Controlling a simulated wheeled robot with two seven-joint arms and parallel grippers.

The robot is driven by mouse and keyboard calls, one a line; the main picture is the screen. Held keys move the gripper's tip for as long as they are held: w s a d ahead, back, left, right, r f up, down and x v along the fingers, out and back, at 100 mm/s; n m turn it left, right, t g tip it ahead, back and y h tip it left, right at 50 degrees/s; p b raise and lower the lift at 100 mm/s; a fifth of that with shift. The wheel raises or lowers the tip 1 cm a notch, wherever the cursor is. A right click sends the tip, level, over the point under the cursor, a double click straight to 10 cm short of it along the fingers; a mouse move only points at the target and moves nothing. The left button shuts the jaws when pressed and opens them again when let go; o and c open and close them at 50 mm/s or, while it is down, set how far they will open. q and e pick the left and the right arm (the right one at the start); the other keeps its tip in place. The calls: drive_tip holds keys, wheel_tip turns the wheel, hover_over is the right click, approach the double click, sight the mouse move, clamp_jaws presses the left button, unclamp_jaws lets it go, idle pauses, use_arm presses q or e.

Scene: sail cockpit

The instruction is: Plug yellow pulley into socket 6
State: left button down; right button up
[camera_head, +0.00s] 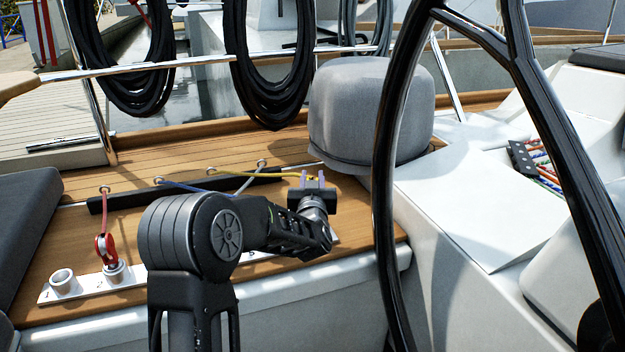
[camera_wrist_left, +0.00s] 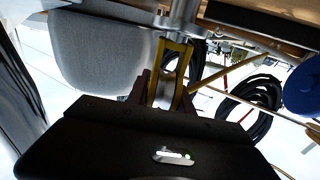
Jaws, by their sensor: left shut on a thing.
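My left gripper (camera_head: 313,183) is shut on the yellow pulley, above the wooden seat near the grey covered dome. The pulley is mostly hidden in the head view. The left wrist view shows its yellow frame (camera_wrist_left: 158,62) between the fingers, with a metal cylinder (camera_wrist_left: 184,14) at its upper end; I cannot tell whether that is its own pin or a socket. A white socket strip (camera_head: 90,290) lies along the seat's front. Its leftmost socket (camera_head: 63,282) is empty. My arm hides most of the strip, and I cannot make out socket 6. My right gripper is out of view.
A red pulley (camera_head: 106,248) stands at the second socket. Yellow (camera_head: 255,173), blue and white ropes run from a black bar (camera_head: 130,196). The grey dome (camera_head: 365,110) and black steering wheel (camera_head: 384,190) stand close on the right. A blue round thing (camera_wrist_left: 303,87) shows in the wrist view.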

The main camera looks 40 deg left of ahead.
use_arm(q)
drive_tip(key=shift+f+b, duration=2.3)
drive_tip(key=shift+f, duration=0.3)
drive_tip(key=c, duration=1)
unclamp_jaws()
drive_tip(key=shift+c, duration=0.2)
drive_tip(key=shift+f, duration=0.1)
drive_tip(key=shift+s+d, duration=0.3)
drive_tip(key=shift+s, duration=0.1)
drive_tip(key=p+v, duration=0.1)
drive_tip(key=v, duration=0.6)
